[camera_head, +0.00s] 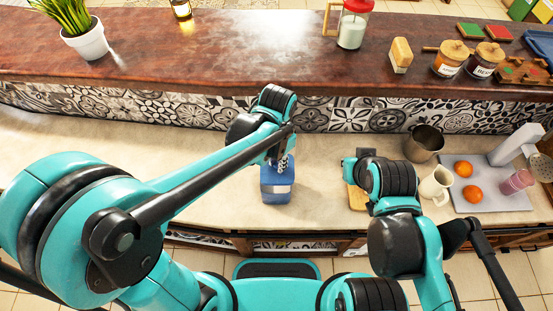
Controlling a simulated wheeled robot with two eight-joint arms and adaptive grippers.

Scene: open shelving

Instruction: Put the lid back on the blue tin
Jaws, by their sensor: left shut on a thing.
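The blue tin (277,191) stands upright on the pale counter, near the middle of the view. My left gripper (282,163) comes down over the tin's top from the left arm. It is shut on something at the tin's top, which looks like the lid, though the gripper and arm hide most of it. I cannot tell whether the lid is seated or just above the rim. My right gripper (350,164) is to the right of the tin, over a wooden board; its fingers are mostly hidden by its own arm.
The wooden board (357,199) lies partly under my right arm. A metal pot (424,143), a cream jug (436,185) and a grey tray (497,199) with oranges are at the right. The counter left of the tin is partly covered by my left arm.

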